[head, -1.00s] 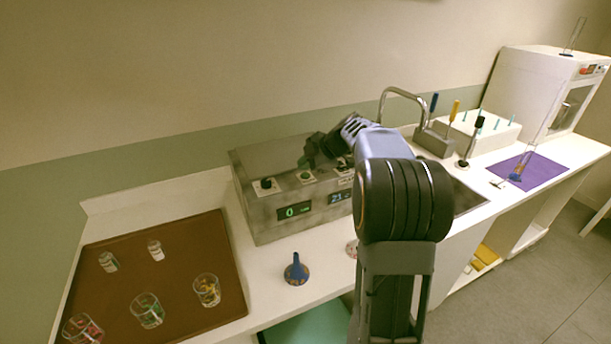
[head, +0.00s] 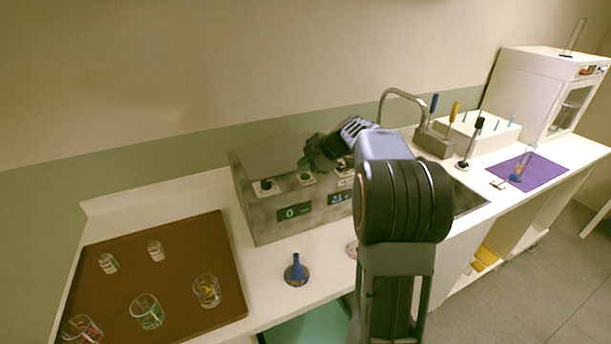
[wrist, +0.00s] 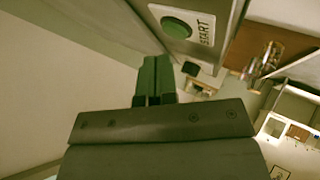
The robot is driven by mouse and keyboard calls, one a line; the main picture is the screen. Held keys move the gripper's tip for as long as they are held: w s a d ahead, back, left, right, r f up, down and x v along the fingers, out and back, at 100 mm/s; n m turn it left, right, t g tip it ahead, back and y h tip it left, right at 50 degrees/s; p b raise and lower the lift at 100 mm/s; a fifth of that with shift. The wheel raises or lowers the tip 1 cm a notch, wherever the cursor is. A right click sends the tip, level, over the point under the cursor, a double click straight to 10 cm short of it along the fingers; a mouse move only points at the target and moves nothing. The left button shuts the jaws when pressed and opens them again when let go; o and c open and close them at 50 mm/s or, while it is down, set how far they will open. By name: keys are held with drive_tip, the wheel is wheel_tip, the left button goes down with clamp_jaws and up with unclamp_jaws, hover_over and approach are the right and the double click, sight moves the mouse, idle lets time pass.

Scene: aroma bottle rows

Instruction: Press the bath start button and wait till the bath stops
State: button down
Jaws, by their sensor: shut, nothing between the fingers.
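The bath (head: 290,222) is a grey metallic box on the counter, with a green display reading 0 and a second display partly hidden by my arm. The start button (wrist: 176,27) is green on a white plate marked START in the wrist view. A green button (head: 305,177) also shows on the bath's sloped face in the head view. My gripper (head: 309,163) is shut and empty, just above that face. In the wrist view its fingertips (wrist: 155,62) are close to the START plate but appear apart from the button.
A brown tray (head: 190,310) with several glasses stands at the left. A blue funnel-shaped vessel (head: 296,272) stands before the bath. The faucet (head: 402,94), tool holder (head: 433,143) and purple mat (head: 548,171) are at the right.

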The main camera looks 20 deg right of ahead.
sight(305, 176)
drive_tip(key=shift+f+b, duration=0.85)
drive_tip(key=shift+b, duration=0.85)
idle(1.1)
drive_tip(key=shift+r, duration=0.85)
idle(0.4)
drive_tip(key=shift+r+p, duration=1.1)
drive_tip(key=shift+r, duration=1.4)
